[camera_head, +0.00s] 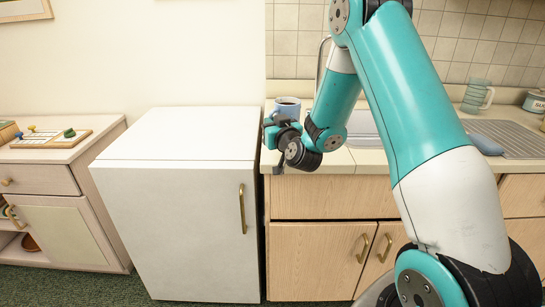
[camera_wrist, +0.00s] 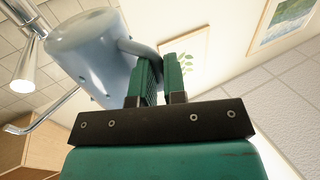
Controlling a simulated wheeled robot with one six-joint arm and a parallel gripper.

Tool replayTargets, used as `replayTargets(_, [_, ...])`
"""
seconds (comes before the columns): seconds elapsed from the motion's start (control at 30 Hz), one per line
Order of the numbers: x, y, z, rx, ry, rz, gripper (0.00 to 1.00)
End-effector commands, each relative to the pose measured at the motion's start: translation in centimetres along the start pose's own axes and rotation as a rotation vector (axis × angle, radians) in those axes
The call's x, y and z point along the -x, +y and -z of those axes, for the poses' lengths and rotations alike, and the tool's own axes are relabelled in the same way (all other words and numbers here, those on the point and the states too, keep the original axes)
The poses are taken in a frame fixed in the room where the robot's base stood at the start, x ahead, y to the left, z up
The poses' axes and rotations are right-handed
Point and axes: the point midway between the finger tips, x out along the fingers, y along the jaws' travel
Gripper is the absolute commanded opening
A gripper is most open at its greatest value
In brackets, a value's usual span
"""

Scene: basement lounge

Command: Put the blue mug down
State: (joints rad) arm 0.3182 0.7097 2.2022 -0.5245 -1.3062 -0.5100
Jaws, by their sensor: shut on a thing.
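The blue mug (camera_head: 288,108) looks upright in the head view, with a dark inside showing at its rim. It is at the left end of the kitchen counter (camera_head: 355,158), above or near its top. In the wrist view the mug (camera_wrist: 92,62) is seen from below, to the left of the fingers. My gripper (camera_head: 276,124) is shut on the mug's handle, which shows between the fingers (camera_wrist: 160,76) in the wrist view. Whether the mug's base touches the counter is hidden behind my gripper.
A white fridge (camera_head: 175,210) stands left of the counter, its top clear. A low cabinet (camera_head: 65,205) farther left bears a board with small pieces (camera_head: 52,138). The sink (camera_head: 365,125) is behind my arm.

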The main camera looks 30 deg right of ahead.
Motion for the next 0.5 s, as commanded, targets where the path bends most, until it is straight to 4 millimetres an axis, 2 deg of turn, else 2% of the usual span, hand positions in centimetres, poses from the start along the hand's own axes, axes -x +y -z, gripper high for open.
replayTargets(0.03, [0.0,0.0,-1.1,0.0,0.002,-0.001,0.0])
replayTargets(0.27, [0.0,0.1,-2.0,-0.003,0.003,-0.001,0.0])
replayTargets(0.5, [0.0,0.4,-5.3,-0.007,0.004,-0.003,0.0])
